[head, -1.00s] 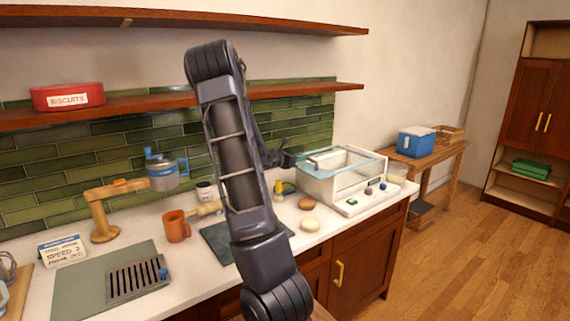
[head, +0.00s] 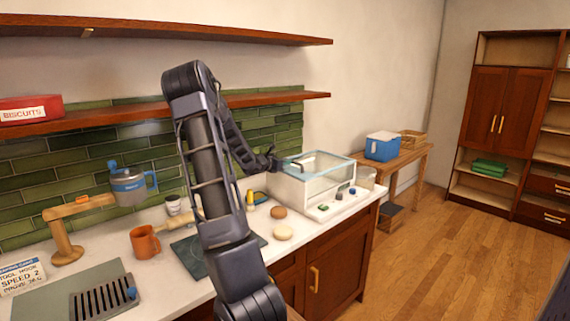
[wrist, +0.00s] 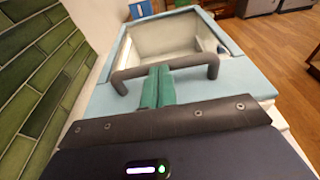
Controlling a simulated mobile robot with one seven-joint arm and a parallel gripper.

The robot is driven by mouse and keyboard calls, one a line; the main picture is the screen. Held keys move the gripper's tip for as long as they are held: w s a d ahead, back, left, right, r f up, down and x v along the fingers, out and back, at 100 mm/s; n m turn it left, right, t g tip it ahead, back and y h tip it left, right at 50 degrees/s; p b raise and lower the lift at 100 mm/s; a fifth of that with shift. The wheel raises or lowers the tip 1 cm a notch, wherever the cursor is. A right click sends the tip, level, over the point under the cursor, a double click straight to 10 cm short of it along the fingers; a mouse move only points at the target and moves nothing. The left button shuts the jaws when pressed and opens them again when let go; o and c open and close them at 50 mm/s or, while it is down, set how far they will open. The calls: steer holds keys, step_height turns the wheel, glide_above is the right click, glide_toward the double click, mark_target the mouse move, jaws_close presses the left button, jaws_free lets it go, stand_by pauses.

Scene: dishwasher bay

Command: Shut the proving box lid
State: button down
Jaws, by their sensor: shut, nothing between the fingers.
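The proving box (head: 325,203) is a white case with clear panels at the right end of the counter. Its lid (head: 318,157) has a pale blue frame and lies across the top in the head view; whether it is fully down I cannot tell. In the wrist view, the lid frame (wrist: 245,77) surrounds a wide pane or opening onto the pale interior. A dark bar handle (wrist: 192,63) stands on the near part of the frame. My gripper (wrist: 158,70) is shut and empty, its green fingers overlapping the handle; contact is unclear. It also shows at the box's left end (head: 277,163).
An orange mug (head: 145,242) and a wooden stand (head: 65,240) are further left. A shelf (head: 240,102) runs above the counter. A blue-and-white cooler (head: 382,147) stands on a side table.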

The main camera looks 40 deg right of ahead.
steer(key=shift+s+d+r, duration=0.1)
steer(key=shift+d+r, duration=0.1)
steer(key=shift+r, duration=0.1)
steer(key=shift+a, duration=0.35)
steer(key=a+r, duration=0.2)
steer(key=a, duration=1.1)
steer(key=shift+a, duration=0.25)
steer(key=s+a+r+m+t+y, duration=0.1)
steer(key=s+a+m+y, duration=0.4)
steer(key=a, duration=0.9)
steer(key=s+a+r+m+t+y, duration=0.2)
steer(key=s+a+m+y, duration=0.3)
steer(key=s+a, duration=0.7)
steer(key=s+a+r+m+t+y, duration=0.1)
steer(key=s+a+r+m+y, duration=0.2)
steer(key=a, duration=1.2)
steer(key=s+m+y, duration=0.2)
steer(key=s+m, duration=0.3)
steer(key=shift+s+a+t+y, duration=0.25)
steer(key=shift+a+t+y, duration=0.05)
steer(key=shift+a+y, duration=0.1)
